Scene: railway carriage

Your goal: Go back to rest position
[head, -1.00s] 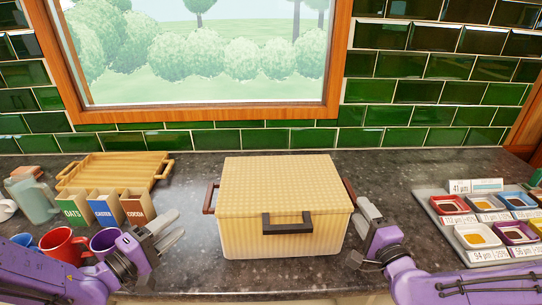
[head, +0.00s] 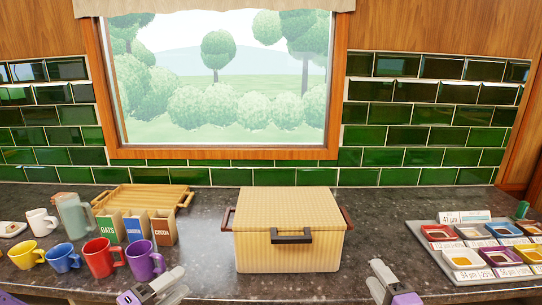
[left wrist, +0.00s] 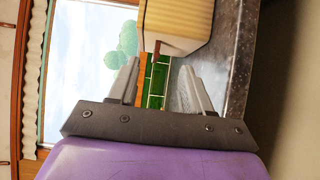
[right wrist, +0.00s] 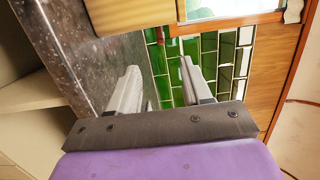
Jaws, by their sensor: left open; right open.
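My left gripper (head: 160,285) is low at the front edge of the counter, left of the wicker box; it is open and empty. In the left wrist view its two fingers (left wrist: 160,85) stand apart with nothing between them. My right gripper (head: 385,282) is at the front edge, right of the box, open and empty; its parted fingers (right wrist: 160,88) show in the right wrist view. The closed cream box (head: 288,255) with brown handles sits upright mid-counter. Neither gripper touches it.
Yellow (head: 27,254), blue (head: 62,258), red (head: 100,258) and purple (head: 142,262) mugs stand at left, before three labelled cartons (head: 135,228) and a wooden tray (head: 185,203). A sample tray (head: 425,234) lies at right. Counter beside the box is clear.

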